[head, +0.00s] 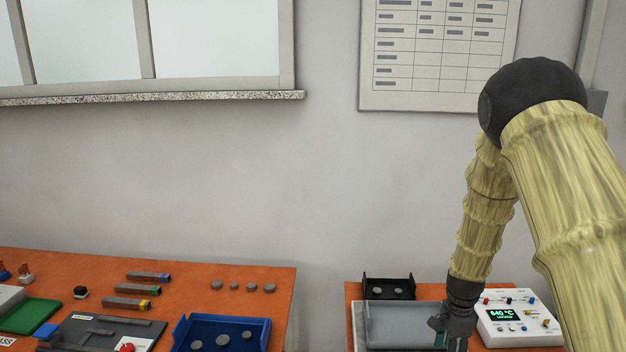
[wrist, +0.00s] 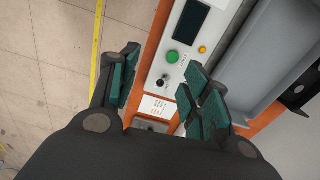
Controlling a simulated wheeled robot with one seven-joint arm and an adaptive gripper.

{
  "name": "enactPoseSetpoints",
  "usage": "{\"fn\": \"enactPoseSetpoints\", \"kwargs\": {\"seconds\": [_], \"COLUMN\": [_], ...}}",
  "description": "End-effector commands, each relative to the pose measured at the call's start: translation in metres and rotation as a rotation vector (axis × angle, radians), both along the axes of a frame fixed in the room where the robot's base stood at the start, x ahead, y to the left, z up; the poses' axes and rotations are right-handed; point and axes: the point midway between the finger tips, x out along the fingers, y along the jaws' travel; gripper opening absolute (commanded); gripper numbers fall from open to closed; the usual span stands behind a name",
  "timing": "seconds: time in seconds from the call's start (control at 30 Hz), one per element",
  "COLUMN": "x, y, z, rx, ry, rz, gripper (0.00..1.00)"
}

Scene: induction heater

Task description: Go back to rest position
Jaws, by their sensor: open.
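My gripper (head: 455,325) hangs at the end of my arm over the right orange table, at the front of a pale grey box-like unit (head: 405,318). In the wrist view its teal-padded fingers (wrist: 165,92) are apart with nothing between them. Behind the fingers is a white control panel (wrist: 170,72) with a dark screen, a green button (wrist: 172,57), an orange light and a black knob. How far the fingers are from the panel is hard to tell.
A control box (head: 518,317) with a lit green display stands right of my gripper. A black holder (head: 375,279) with discs sits behind the grey unit. The left orange table (head: 190,271) bears a blue tray (head: 260,333), discs and bars. A gap separates the tables.

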Motion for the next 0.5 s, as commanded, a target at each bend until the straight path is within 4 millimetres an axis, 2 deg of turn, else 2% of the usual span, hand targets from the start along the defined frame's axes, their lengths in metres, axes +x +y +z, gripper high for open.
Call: {"fn": "enactPoseSetpoints", "kwargs": {"seconds": [0.03, 0.27, 0.37, 0.47, 0.5], "x": [-0.008, -0.045, -0.068, -0.1, -0.116], "y": [0.002, 0.011, 0.017, 0.026, 0.03], "z": [-0.015, -0.074, -0.105, -0.143, -0.161], "rx": [-0.005, -0.031, -0.044, -0.053, -0.056], "ry": [0.007, 0.023, 0.033, 0.045, 0.052], "rz": [0.026, 0.191, 0.286, 0.409, 0.471], "gripper": [0.47, 0.47, 0.47, 0.47, 0.47]}}
